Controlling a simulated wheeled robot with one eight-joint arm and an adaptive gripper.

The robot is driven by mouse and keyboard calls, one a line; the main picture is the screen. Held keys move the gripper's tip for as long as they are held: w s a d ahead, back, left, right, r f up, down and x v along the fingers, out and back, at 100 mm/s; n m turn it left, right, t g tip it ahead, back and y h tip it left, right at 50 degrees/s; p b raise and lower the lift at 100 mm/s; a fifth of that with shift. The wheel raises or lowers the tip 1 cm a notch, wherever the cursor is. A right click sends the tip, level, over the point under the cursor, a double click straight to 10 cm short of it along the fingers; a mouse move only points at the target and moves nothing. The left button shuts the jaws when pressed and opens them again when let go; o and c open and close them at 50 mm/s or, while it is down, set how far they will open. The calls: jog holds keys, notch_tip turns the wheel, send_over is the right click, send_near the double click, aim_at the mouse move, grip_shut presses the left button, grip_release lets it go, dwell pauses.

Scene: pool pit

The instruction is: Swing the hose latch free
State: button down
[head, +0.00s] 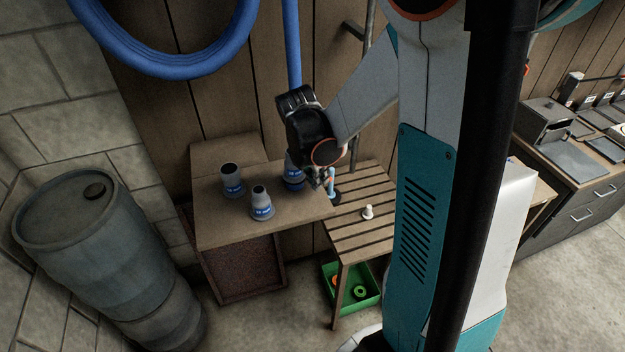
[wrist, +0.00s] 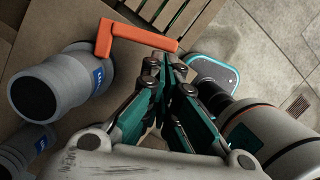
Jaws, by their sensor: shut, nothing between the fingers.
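The hose latch is an orange, bent lever (wrist: 138,33) in the wrist view, lying across the top just beyond my fingertips. Its short leg points down beside a grey coupling with a blue label (wrist: 75,80). My gripper (wrist: 165,62) is shut and empty, its tips close to the latch's right end; I cannot tell whether they touch it. In the head view my gripper (head: 325,180) is small and low over the table, right of a blue-banded coupling (head: 293,181) partly hidden by my wrist. The latch is hard to make out there.
Two more grey couplings (head: 232,181) (head: 261,203) stand on the brown tabletop (head: 225,232). A white peg-like piece (head: 368,212) stands on the slatted bench (head: 350,237). A green crate (head: 368,299) is below. A barrel (head: 75,225) stands left; a blue hose (head: 180,66) hangs above.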

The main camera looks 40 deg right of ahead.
aim_at(331, 178)
jog(key=d+n, duration=0.2)
jog(key=shift+s+n+t, duration=0.3)
jog(key=shift+n, duration=0.1)
jog(key=shift+d+b, duration=0.5)
jog(key=shift+d, duration=0.4)
jog(key=shift+w+a, duration=0.1)
jog(key=shift+w+a, duration=0.5)
jog(key=shift+w, duration=0.05)
jog(key=shift+a, duration=0.1)
